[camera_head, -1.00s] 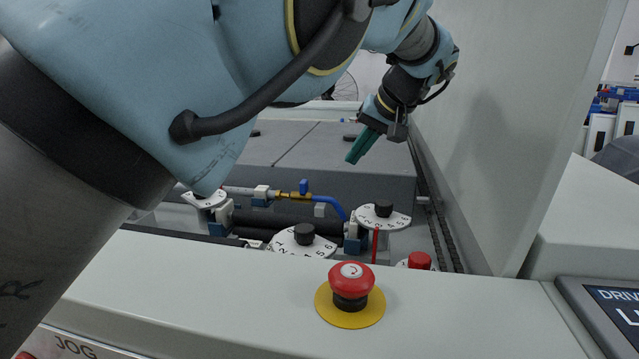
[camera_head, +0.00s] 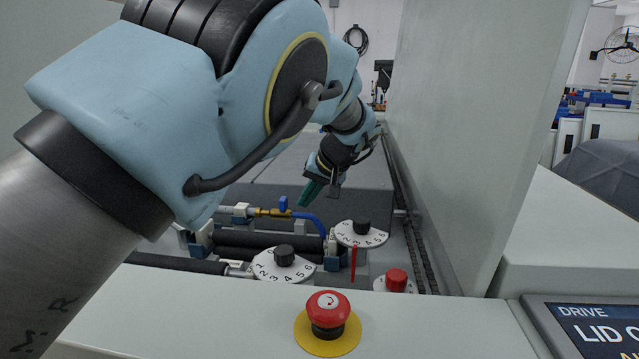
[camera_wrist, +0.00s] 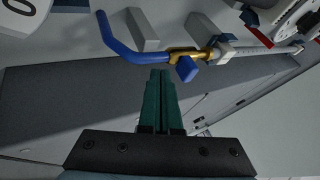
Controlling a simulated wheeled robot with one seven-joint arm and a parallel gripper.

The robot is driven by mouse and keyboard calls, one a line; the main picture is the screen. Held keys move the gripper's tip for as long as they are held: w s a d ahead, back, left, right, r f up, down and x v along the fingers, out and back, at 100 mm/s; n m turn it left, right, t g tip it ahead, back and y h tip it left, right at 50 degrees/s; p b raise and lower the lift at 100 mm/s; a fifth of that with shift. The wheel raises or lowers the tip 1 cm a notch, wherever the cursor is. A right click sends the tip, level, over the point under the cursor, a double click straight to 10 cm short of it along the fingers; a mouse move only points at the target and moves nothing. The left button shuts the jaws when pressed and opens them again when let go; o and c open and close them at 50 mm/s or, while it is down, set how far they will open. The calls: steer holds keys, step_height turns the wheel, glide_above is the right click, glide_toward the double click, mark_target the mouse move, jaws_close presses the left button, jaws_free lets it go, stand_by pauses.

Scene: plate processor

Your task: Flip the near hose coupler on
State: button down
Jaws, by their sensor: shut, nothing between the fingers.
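The hose coupler is a brass fitting (camera_head: 268,212) with a small blue lever (camera_head: 283,203), between a grey pipe on the left and a blue hose (camera_head: 308,220) on the right. In the wrist view the brass fitting (camera_wrist: 190,54) and its blue lever (camera_wrist: 186,69) lie just beyond my fingertips. My gripper (camera_head: 304,204) has green fingers and is shut and empty. It hangs above and to the right of the lever in the head view. In the wrist view my gripper (camera_wrist: 160,72) points at the coupler, its tips close to the lever; I cannot tell whether they touch.
White numbered dials with black knobs (camera_head: 284,255) (camera_head: 361,226) stand in front of the coupler. A red knob (camera_head: 396,280) and a red emergency button (camera_head: 328,308) are nearer. A tall grey panel (camera_head: 450,150) rises on the right.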

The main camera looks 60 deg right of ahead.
mark_target(284, 200)
steer(key=shift+w+a, duration=0.2)
steer(key=shift+w, duration=0.4)
steer(key=shift+w+a, duration=0.2)
steer(key=shift+w, duration=0.35)
steer(key=shift+w+a+b, duration=0.2)
steer(key=shift+w+b, duration=0.05)
steer(key=shift+w, duration=0.35)
steer(key=shift+w+a+b, duration=0.2)
steer(key=shift+w, duration=0.5)
